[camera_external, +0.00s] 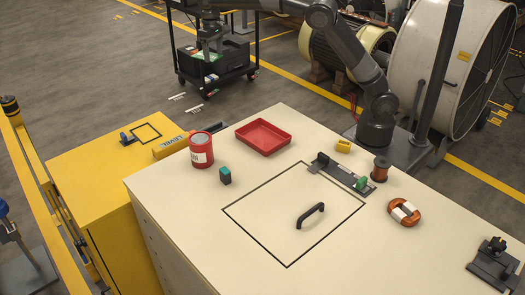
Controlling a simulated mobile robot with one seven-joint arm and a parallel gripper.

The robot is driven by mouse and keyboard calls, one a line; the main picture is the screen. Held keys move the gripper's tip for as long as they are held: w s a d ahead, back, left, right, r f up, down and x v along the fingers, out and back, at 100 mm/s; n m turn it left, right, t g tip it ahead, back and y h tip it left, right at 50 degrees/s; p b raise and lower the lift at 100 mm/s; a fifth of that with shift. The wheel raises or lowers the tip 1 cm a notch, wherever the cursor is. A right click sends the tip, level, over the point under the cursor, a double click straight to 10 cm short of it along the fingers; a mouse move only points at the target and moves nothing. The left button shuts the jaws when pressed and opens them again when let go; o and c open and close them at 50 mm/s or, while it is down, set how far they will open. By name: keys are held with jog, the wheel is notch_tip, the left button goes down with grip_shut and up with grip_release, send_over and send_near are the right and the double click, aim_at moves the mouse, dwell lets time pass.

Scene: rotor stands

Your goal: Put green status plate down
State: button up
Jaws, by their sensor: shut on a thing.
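My gripper (209,48) hangs fingers down at the top of the view, in line with the dark trolley beyond the bench. It is shut on the green status plate (204,55), a small green and pale piece low between the fingers. The plate is tiny here, and its tilt and its height above anything below cannot be told. A black-outlined square (258,218) is marked on the cream bench, with a black handle (310,215) inside it. A smaller black outline (147,132) is marked on the yellow cabinet.
The cream bench top (170,205) carries a red tray (263,137), red can (201,149), teal block (225,176), copper spool (380,169), copper coil (404,212) and grey rail fixture (342,173). A yellow level (170,146) lies on the yellow cabinet (95,180). The dark trolley (235,72) stands behind.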

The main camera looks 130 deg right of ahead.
jog(key=w+a+n, duration=0.2)
jog(key=w+a, duration=0.6)
jog(key=a, duration=0.4)
jog(key=w+a+n, duration=0.3)
jog(key=w+a, duration=0.5)
jog(key=a, duration=0.3)
jog(key=w+a+n, duration=0.2)
jog(key=w+a, duration=0.6)
jog(key=a, duration=0.4)
jog(key=n, duration=0.8)
send_over(365, 263)
notch_tip(365, 263, down, 12)
jog(key=shift+f, duration=2)
jog(key=shift+f, duration=0.1)
